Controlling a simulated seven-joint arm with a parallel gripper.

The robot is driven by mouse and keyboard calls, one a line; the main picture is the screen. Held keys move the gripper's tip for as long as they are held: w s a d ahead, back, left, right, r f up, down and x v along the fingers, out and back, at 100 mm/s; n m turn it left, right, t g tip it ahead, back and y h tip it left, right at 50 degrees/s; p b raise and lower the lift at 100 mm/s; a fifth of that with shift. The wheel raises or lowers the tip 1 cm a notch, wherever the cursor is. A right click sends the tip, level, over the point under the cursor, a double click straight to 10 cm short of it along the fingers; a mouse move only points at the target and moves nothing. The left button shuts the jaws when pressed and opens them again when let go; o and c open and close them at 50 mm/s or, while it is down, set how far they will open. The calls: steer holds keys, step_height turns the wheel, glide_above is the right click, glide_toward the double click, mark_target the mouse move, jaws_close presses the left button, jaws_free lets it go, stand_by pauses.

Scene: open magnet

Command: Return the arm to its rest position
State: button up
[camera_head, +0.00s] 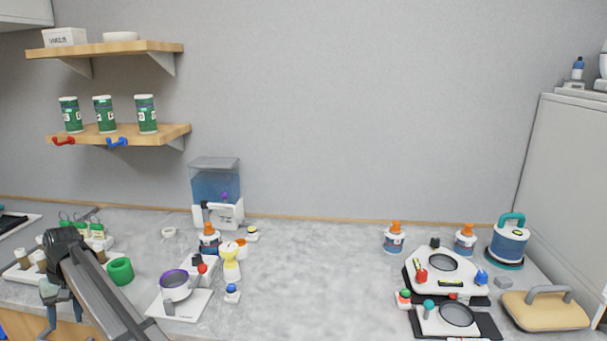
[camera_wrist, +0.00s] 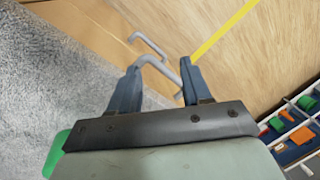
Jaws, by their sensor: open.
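My gripper (camera_head: 64,318) is at the lower left in the head view, over the front edge of the counter, with my arm reaching up to it from the bottom. In the wrist view my gripper (camera_wrist: 160,76) has its two dark blue fingers apart, with nothing clamped between them. A grey bent handle (camera_wrist: 148,45) on a wooden front (camera_wrist: 100,20) lies just beyond the fingertips and partly shows between them. I cannot tell whether a finger touches the handle.
The middle of the counter (camera_head: 310,285) is clear. In the wrist view, a compartmented tray (camera_wrist: 292,135) with coloured pieces is at lower right.

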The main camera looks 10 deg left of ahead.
steer(key=s+f+m, duration=0.2)
steer(key=s+f, duration=0.4)
steer(key=f, duration=0.3)
steer(key=d+f+m+y, duration=0.1)
steer(key=d+f+m, duration=0.35)
steer(key=f, duration=1.25)
steer(key=d+f+m+t+y, duration=0.1)
steer(key=d+f+m, duration=0.2)
steer(key=d+f, duration=1.05)
steer(key=d+f+m+t, duration=0.1)
steer(key=d+f+m, duration=0.1)
steer(key=d+f, duration=1.15)
steer(key=s+d+f+g+h, duration=0.1)
steer(key=s+d+f, duration=0.15)
steer(key=d, duration=1.15)
steer(key=s+d+f+h, duration=0.15)
steer(key=d+f, duration=0.25)
steer(key=d, duration=1.1)
steer(key=s+d+r+g, duration=0.2)
steer(key=s+d, duration=0.2)
steer(key=d, duration=0.3)
steer(key=s+d+r+g+h, duration=0.1)
steer(key=s+d+r, duration=0.1)
steer(key=s+d, duration=0.2)
steer(key=s+d+r+g, duration=0.2)
steer(key=s+d, duration=0.3)
steer(key=d, duration=0.6)
steer(key=shift+r+g, duration=0.3)
steer(key=shift+r, duration=0.2)
